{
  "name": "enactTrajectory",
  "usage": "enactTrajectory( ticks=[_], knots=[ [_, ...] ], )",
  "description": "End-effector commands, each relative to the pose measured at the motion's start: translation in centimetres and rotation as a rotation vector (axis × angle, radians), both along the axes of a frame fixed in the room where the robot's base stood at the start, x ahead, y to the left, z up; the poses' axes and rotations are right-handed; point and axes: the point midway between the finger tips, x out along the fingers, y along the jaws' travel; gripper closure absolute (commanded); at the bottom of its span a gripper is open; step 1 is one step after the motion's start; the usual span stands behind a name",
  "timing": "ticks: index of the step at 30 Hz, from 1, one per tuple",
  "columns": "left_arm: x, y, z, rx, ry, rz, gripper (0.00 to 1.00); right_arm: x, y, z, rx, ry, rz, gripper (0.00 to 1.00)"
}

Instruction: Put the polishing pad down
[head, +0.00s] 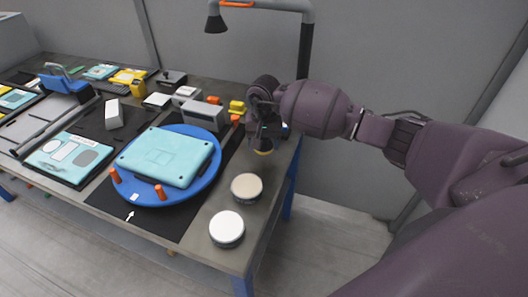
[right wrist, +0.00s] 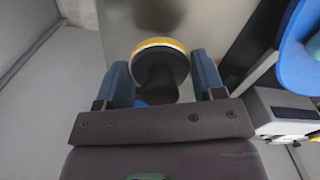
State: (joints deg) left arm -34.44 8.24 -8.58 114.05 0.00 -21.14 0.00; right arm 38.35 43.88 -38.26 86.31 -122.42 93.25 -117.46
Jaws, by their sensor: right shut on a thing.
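The polishing pad (right wrist: 160,72) shows in the right wrist view as a round black piece with a yellow rim. It sits between the blue fingertips of my right gripper (right wrist: 162,88), which is shut on it. In the head view my right gripper (head: 266,134) hangs above the right back part of the table, and the yellow edge of the pad (head: 264,152) shows below it. I cannot tell whether the pad touches the table. My left gripper is not in view.
Two round tins, one beige-topped (head: 246,187) and one white-topped (head: 227,228), stand on the table's right side. A blue turntable (head: 205,184) bears a teal laptop-like case (head: 166,156). Orange and yellow blocks lie near the back. Bare table (head: 272,205) shows right of the tins.

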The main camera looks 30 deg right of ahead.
Motion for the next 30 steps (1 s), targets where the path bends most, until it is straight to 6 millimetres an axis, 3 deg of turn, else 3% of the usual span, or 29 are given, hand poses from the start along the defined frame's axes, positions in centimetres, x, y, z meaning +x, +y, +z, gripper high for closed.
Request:
enactTrajectory(
  ticks=[10,23,24,29,30],
  knots=[
    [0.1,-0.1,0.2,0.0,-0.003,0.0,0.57,-0.1,0.1,-3.9,0.001,0.003,-0.001,0.63],
    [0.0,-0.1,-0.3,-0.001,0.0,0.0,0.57,0.0,0.0,-4.5,-0.001,0.0,0.0,0.63],
    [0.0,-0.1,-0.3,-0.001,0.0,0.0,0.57,0.0,0.0,-4.5,0.0,0.001,0.0,0.36],
    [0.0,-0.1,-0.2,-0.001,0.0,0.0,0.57,0.0,0.0,-4.4,-0.001,0.0,0.0,0.12],
    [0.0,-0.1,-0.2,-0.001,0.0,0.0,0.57,0.0,0.0,-4.4,0.0,0.001,0.0,0.12]
  ],
)
